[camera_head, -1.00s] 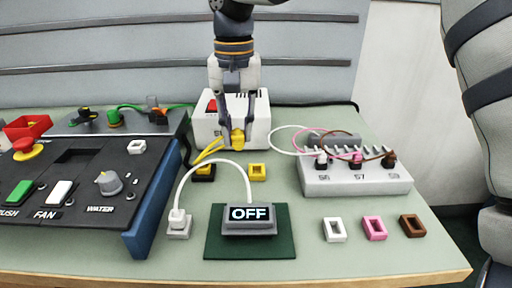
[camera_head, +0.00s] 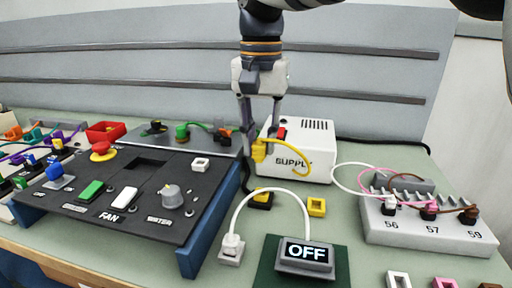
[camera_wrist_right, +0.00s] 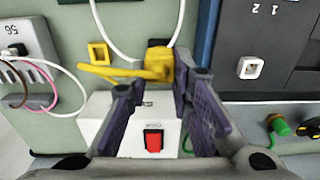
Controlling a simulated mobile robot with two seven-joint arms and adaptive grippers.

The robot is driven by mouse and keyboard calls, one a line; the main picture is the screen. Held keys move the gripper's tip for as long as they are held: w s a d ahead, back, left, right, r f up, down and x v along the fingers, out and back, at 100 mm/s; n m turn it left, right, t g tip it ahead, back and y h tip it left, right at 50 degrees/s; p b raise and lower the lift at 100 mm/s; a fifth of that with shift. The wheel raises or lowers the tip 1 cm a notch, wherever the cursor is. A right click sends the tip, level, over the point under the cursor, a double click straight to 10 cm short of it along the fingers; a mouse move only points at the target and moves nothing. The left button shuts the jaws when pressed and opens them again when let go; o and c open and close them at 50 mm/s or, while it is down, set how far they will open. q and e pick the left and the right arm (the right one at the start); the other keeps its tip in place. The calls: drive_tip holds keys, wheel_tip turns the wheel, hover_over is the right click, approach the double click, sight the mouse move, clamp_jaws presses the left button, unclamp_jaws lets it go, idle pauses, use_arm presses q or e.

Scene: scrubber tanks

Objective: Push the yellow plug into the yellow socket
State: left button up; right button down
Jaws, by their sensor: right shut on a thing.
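My right gripper (camera_head: 262,130) is shut on the yellow plug (camera_head: 260,151), held above the bench near the left front edge of the white supply box. A yellow cable bends from the plug to the right across the box. The plug also shows in the right wrist view (camera_wrist_right: 160,66), by the fingertips. In front of the box, below the plug, sit a black-and-yellow piece (camera_head: 260,200) and a hollow yellow square socket (camera_head: 316,207), apart from the plug. The square also shows in the right wrist view (camera_wrist_right: 100,54). My left gripper is not in view.
The white supply box (camera_head: 308,160) stands behind. A black control panel (camera_head: 125,195) is at left, and a grey terminal block (camera_head: 428,228) with several wired plugs at right.

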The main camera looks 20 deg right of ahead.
drive_tip(key=shift+w+d+f, duration=0.3)
drive_tip(key=shift+w+f, duration=0.35)
drive_tip(key=shift+f, duration=1)
drive_tip(key=shift+w+d+f, duration=0.35)
drive_tip(key=shift+w+f, duration=0.25)
drive_tip(key=shift+f, duration=1.05)
drive_tip(key=shift+w+d+f, duration=0.3)
drive_tip(key=shift+w+f, duration=0.35)
drive_tip(key=shift+f, duration=1)
use_arm(q)
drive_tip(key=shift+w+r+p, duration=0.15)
drive_tip(key=shift+p, duration=0.25)
use_arm(e)
drive_tip(key=shift+f, duration=0.1)
